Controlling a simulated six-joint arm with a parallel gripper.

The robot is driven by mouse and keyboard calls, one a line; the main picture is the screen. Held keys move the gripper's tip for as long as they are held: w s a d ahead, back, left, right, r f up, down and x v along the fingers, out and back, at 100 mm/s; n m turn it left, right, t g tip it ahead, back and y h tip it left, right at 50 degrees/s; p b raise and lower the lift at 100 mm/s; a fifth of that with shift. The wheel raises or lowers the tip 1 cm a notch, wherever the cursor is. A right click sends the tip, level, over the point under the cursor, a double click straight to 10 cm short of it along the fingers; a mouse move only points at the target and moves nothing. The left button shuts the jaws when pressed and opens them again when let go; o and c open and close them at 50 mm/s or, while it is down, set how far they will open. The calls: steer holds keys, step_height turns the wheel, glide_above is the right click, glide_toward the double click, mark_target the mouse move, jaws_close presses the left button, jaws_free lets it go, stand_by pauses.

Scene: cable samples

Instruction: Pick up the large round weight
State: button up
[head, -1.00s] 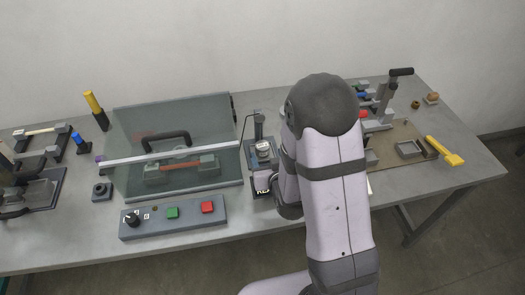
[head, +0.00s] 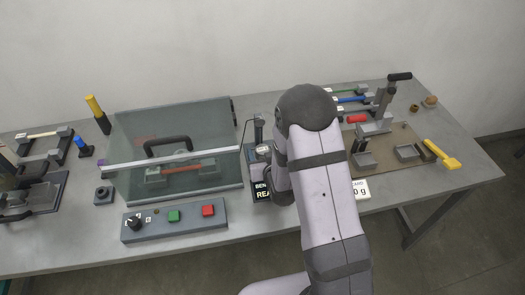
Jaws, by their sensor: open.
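No thing in the head view can be surely told as the large round weight. A small round brass-coloured piece (head: 414,107) stands at the back right of the table, and a tan piece with a rounded top (head: 430,101) stands beside it. My arm crosses the middle of the view, and its dark wrist reaches down beside a bench device with a lit display (head: 261,191). My gripper is hidden behind the arm, so its fingers do not show. A pale metallic round part (head: 263,151) shows on the device, partly covered by my wrist.
A glass-fronted guard (head: 175,150) and a button box (head: 174,217) stand left of the device. A brown board (head: 388,166) holds grey trays, with a yellow-handled tool (head: 443,154) beside it. A white card (head: 360,189) lies at the board's front. Fixtures stand far left.

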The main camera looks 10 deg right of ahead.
steer(key=shift+w+f, duration=0.15)
steer(key=shift+w, duration=0.1)
steer(key=c, duration=1.5)
jaws_close()
steer(key=shift+r, duration=0.25)
step_height(320, 180, up, 10)
steer(key=shift+b, duration=0.45)
